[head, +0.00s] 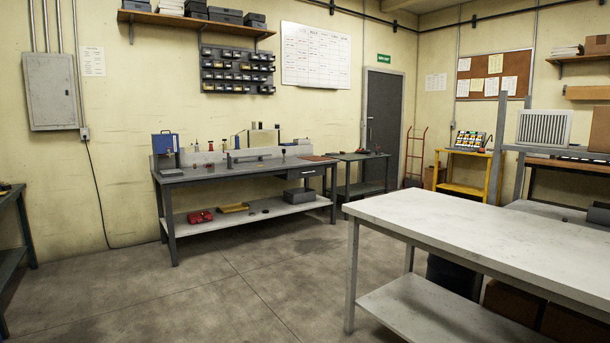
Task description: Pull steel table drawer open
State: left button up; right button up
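A long grey metal workbench (220,176) stands against the far wall, with a lower shelf. A dark drawer (306,173) with a small handle hangs under the right end of its top. The drawer front looks about flush with the bench edge and appears shut; it is small at this distance. No other drawer is clear in this view. Neither of my grippers is in view, and nothing of my arms shows.
A large pale table (470,222) with a lower shelf fills the right foreground. Open concrete floor (250,285) lies between it and the workbench. A dark table (12,220) stands at the left edge. A green-topped side table (358,157) stands right of the workbench.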

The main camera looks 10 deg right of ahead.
aim_at(292, 173)
jog(key=i+l+z, duration=0.25)
jog(key=i, duration=0.35)
jog(key=i+l+z, duration=0.25)
jog(key=i, duration=0.35)
jog(key=i+u, duration=0.25)
jog(key=i, duration=0.3)
jog(key=i+u, duration=0.25)
jog(key=i, duration=0.3)
jog(key=i+l+u, duration=0.25)
jog(key=i, duration=0.25)
jog(key=i+j+u, duration=0.1)
jog(key=i, duration=0.65)
jog(key=i+j, duration=0.1)
jog(key=i, duration=0.6)
jog(key=i+l+z, duration=0.3)
jog(key=i, duration=0.35)
jog(key=i+z, duration=0.25)
jog(key=i, duration=0.45)
jog(key=i+z, duration=0.3)
jog(key=i, duration=0.35)
jog(key=i+j+z, duration=0.25)
jog(key=i, duration=0.45)
